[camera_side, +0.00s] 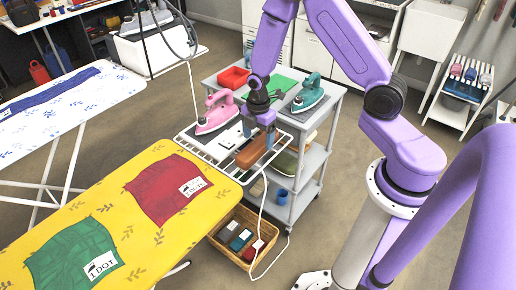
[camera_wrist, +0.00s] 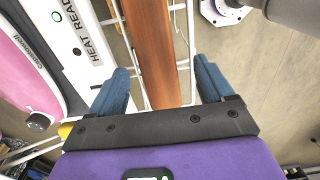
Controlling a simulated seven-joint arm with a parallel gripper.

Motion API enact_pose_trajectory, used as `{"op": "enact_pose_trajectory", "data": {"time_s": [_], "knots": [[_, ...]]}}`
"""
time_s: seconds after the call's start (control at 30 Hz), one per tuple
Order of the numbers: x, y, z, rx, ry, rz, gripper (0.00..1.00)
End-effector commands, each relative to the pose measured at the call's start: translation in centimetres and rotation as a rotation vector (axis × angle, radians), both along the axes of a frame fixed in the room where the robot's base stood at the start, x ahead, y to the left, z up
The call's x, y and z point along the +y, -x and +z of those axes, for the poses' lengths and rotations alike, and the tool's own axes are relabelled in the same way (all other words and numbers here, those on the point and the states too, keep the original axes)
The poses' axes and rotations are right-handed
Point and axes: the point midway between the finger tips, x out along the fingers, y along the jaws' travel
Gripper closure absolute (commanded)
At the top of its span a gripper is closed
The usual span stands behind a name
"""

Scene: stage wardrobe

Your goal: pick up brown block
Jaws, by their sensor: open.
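The brown block (camera_side: 252,150) is a long wooden bar lying on the white wire rack (camera_side: 193,141) at the end of the yellow ironing board. In the wrist view the brown block (camera_wrist: 150,48) runs lengthwise between my two blue fingers. My gripper (camera_side: 259,128) is above the block and pointing down, and in the wrist view (camera_wrist: 165,75) its fingers are apart with the block in the gap between them. A gap shows on each side of the block. The exact height of the fingertips over it is hard to tell.
A pink iron (camera_side: 214,113) and a white "HEAT READY" panel (camera_wrist: 85,35) are close on the left. A teal iron (camera_side: 308,93) stands on the grey cart (camera_side: 318,113) behind. A wicker basket (camera_side: 232,257) is below, with a white cord hanging beside it.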

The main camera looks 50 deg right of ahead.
Motion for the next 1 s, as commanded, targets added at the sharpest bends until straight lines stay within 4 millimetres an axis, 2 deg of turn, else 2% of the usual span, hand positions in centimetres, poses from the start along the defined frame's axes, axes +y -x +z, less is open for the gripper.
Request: {"op": "enact_pose_trajectory", "data": {"time_s": [0.3, 0.67, 0.77, 0.9, 0.93, 1.0], "knots": [[-0.3, -0.3, -3.7, 0.003, 0.0, 0.0, 0.19], [-0.3, -0.4, -4.3, 0.0, 0.0, 0.0, 0.19], [-0.3, -0.4, -4.3, 0.001, 0.0, 0.0, 0.49], [-0.3, -0.4, -4.3, 0.001, 0.0, 0.0, 0.94], [-0.3, -0.4, -4.2, 0.0, 0.0, 0.0, 1.0], [-0.3, -0.4, -4.2, 0.0, 0.0, 0.0, 1.0]]}}
